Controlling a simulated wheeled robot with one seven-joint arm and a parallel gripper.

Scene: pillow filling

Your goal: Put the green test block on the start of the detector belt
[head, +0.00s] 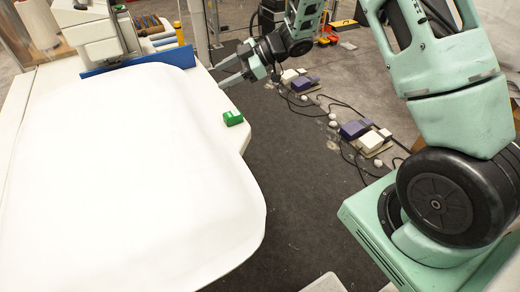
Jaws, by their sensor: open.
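The small green block (233,118) lies at the right edge of the white work surface, with a pale mark on its side. My gripper (220,75) is above and behind the block in the head view, clear of it. Its two grey fingers point left, spread apart with nothing between them. I cannot make out for certain which part is the detector belt.
A large white, smooth, rounded form (120,180) covers most of the surface. A blue strip (138,63) and a white machine (105,35) stand at the back, beside several hand tools. Purple and white pedals (352,130) with cables lie on the dark floor mat.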

